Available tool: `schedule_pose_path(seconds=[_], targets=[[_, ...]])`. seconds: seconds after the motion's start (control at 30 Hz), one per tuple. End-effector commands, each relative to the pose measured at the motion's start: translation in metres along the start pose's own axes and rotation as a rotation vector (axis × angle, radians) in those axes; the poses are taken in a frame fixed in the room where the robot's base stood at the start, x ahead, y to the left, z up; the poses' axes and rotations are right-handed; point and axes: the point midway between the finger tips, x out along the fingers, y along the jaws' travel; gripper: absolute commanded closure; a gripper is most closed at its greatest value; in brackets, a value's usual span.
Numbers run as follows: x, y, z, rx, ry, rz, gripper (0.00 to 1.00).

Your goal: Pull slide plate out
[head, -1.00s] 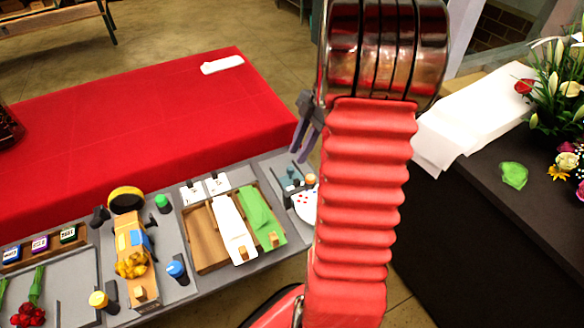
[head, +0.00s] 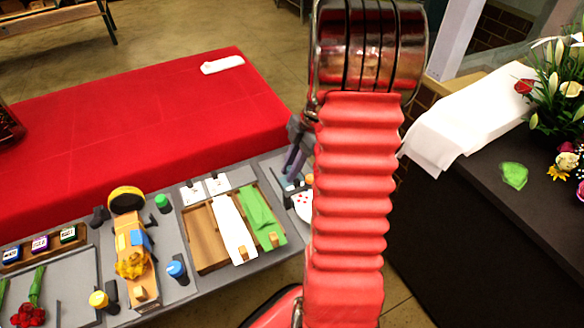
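My gripper (head: 294,170) shows in the head view just left of my red arm sleeve, partly hidden by it. Its two purple-grey fingers point down and look slightly apart, with nothing seen between them. The fingertips are over the right end of the grey station, close to a small blue-grey fixture (head: 289,183) and a white disc with red marks (head: 303,202). My arm covers part of this end. I cannot tell for sure which part is the slide plate.
Left of my gripper, a wooden tray (head: 207,243) holds a white sheet (head: 234,232) and a green sheet (head: 258,215), with small wooden blocks. Further left stands an orange-tan device (head: 131,250). A red-covered table (head: 150,130) lies behind. A dark counter (head: 470,220) with flowers is right.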

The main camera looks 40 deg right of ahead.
Motion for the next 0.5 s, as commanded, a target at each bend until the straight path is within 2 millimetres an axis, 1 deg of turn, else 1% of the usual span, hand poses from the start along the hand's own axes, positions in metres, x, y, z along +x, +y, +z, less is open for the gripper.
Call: schedule_pose_path(seconds=[0.03, 0.23, 0.5], targets=[[-0.0001, 0.0, 0.0, 0.0, 0.0, 0.0, 0.85], [-0.0001, -0.0004, 0.0, 0.0, 0.0, -0.001, 0.99], [-0.0001, -0.0009, -0.0001, 0.0, 0.001, -0.002, 1.0]])
